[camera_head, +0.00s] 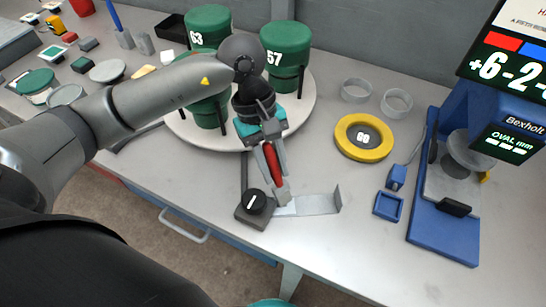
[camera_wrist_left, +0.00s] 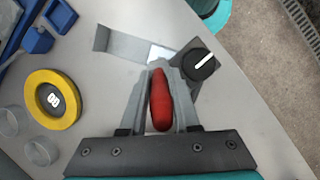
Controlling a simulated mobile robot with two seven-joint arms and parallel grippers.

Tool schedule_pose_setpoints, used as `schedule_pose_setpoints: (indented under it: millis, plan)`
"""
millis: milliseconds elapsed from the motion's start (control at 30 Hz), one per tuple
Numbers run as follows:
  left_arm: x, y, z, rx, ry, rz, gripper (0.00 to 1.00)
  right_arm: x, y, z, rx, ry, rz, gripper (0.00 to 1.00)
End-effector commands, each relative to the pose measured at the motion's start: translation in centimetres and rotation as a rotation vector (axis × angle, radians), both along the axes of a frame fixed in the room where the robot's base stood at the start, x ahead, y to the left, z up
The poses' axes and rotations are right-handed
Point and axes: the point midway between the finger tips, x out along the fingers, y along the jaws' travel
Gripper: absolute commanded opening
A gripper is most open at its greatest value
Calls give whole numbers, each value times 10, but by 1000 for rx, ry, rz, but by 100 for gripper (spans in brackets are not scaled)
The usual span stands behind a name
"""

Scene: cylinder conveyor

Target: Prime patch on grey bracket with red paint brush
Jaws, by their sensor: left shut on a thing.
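The grey bracket (camera_head: 318,204) lies near the table's front edge, with an upright flange at its right end. It also shows in the wrist view (camera_wrist_left: 122,46). A pale patch (camera_wrist_left: 158,54) is at its end near the knob. My left gripper (camera_head: 282,198) is shut on the red paint brush (camera_head: 271,162), whose red handle (camera_wrist_left: 161,100) shows between the fingers. The gripper points down over the patch end of the bracket. The brush tip is hidden, so I cannot tell whether it touches the patch. My right gripper is not in view.
A dark block with a black knob (camera_head: 255,202) adjoins the bracket's left end. Green numbered drums (camera_head: 286,50) stand on a round white turntable (camera_head: 308,98) behind. A yellow ring (camera_head: 363,153), clear cups (camera_head: 396,103) and a blue gauge stand (camera_head: 435,220) are to the right.

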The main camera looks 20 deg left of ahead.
Motion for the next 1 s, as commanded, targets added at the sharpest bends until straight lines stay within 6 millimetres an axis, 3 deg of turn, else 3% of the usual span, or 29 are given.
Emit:
schedule_pose_setpoints:
  millis: [33, 100, 567, 1000]
  plan:
    - [-16, 0, -5, 12, 40, -15, 0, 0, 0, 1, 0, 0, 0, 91]
    - [-20, -2, -5, 13, 41, -15, 0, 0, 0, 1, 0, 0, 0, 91]
    - [-29, 11, -5, 19, 40, -5, 0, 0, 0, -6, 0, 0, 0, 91]
    - [-3, 24, -5, 20, 36, -3, 0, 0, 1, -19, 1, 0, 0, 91]
